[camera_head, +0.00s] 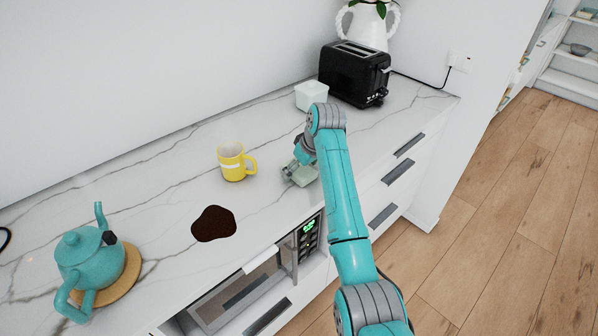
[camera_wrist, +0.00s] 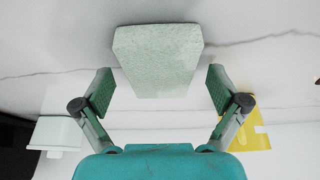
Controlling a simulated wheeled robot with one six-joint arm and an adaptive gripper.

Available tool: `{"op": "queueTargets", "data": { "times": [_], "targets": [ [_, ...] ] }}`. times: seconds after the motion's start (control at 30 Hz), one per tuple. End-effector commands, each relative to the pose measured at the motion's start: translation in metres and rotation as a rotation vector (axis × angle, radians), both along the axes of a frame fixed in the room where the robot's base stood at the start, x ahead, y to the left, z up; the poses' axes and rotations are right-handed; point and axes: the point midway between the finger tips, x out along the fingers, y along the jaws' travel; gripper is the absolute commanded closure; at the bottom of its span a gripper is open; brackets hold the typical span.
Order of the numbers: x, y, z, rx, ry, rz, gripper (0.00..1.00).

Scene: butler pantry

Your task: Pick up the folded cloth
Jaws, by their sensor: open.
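The folded cloth (camera_wrist: 158,60) is a pale green, speckled, block-like piece lying on the marble counter. In the wrist view it shows between and just beyond the two fingers of my gripper (camera_wrist: 159,92). The fingers are spread wide, with a gap on both sides of the cloth, and I see no contact. In the head view the cloth (camera_head: 301,180) is partly hidden by my gripper (camera_head: 293,168), which is low over it near the counter's front edge.
A yellow mug (camera_head: 232,163) stands left of my gripper, with a dark spill (camera_head: 213,224) nearer the front. A teal teapot (camera_head: 88,258) sits on a wooden trivet at the left. A white box (camera_head: 311,96) and black toaster (camera_head: 355,74) stand at the back right.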

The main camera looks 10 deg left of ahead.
Motion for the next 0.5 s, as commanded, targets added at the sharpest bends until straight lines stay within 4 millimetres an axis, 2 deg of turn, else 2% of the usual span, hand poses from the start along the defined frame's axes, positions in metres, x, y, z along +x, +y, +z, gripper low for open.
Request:
{"op": "queueTargets", "data": {
  "times": [0.3, 0.37, 0.5],
  "targets": [
    [-0.0001, -0.0001, -0.001, 0.0, 0.0, 0.0, 0.03],
    [-0.0001, -0.0001, -0.001, 0.0, 0.0, 0.0, 0.16],
    [-0.0001, -0.0001, -0.001, 0.0, 0.0, 0.0, 0.51]
  ]
}}
